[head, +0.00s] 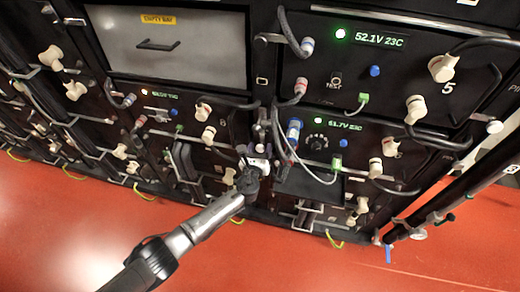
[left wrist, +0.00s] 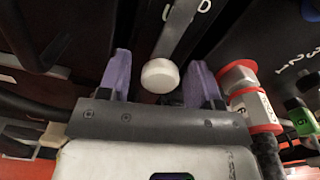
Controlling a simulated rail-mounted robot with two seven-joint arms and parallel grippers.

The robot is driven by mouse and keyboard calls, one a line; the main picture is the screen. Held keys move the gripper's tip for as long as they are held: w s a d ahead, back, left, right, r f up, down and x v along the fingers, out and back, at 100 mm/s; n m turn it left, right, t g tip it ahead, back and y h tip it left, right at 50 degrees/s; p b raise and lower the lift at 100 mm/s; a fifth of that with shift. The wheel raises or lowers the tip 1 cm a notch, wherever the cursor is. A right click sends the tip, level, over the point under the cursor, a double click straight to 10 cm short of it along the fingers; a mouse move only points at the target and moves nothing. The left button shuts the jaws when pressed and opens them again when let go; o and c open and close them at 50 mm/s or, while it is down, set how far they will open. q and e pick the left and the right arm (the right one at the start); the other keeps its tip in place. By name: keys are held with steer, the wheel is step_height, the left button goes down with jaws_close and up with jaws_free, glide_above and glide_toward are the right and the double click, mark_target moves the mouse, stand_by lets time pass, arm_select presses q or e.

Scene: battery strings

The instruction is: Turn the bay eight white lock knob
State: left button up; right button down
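The white lock knob (left wrist: 161,76) shows in the left wrist view as a round white cap at the lower end of a grey metal bar (left wrist: 182,28). My left gripper (left wrist: 160,62) is open. One purple finger stands on each side of the knob, with a visible gap on both sides. In the head view my left gripper (head: 257,163) is at the rack front, below and right of the bay marked 8 (head: 222,122). It hides what is directly behind it there, and I cannot make out the knob in that view. My right gripper is not in view.
A cable connector with red and white rings (left wrist: 245,92) stands close to the right finger. In the head view, a blue-banded connector (head: 294,131) and grey cables hang just right of the gripper. An empty bay (head: 178,65) is at upper left. The red floor (head: 300,265) is clear.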

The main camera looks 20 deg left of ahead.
arm_select(q)
steer(key=c, duration=0.8)
steer(key=shift+c, duration=0.2)
